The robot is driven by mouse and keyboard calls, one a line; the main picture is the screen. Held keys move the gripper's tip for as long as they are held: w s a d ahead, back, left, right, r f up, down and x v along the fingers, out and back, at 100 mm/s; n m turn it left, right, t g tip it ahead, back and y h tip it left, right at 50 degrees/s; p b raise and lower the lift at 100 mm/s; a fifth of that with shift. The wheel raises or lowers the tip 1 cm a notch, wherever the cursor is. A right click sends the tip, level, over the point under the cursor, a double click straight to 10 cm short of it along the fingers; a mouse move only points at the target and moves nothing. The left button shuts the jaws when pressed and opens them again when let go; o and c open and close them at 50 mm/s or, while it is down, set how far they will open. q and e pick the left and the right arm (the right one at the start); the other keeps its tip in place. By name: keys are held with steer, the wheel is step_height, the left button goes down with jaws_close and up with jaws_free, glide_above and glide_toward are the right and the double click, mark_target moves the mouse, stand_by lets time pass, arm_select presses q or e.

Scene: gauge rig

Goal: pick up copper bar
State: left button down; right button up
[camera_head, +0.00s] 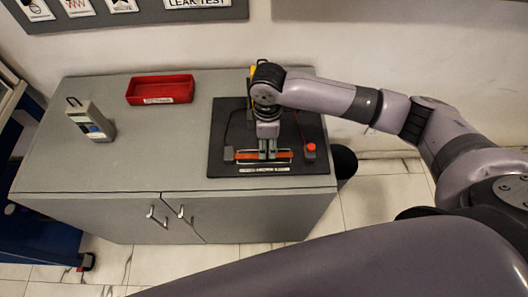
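The copper bar (283,155) is a flat orange-brown strip lying across the front of a black rig board (225,125). My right gripper (267,157) points down over the middle of the bar, and its fingers hide that part. The two fingers look close together at the bar. I cannot tell whether they are shut on it or just around it. My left gripper is not in view.
The board sits on a grey cabinet (130,175), with a red button (311,147) right of the bar. A red tray (160,89) and a grey handheld meter (91,120) stand to the left. The cabinet's middle top is clear.

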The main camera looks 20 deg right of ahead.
step_height(320, 180, down, 3)
steer(key=shift+a+f, duration=0.1)
steer(key=shift+f, duration=0.05)
jaws_close()
stand_by(0.4)
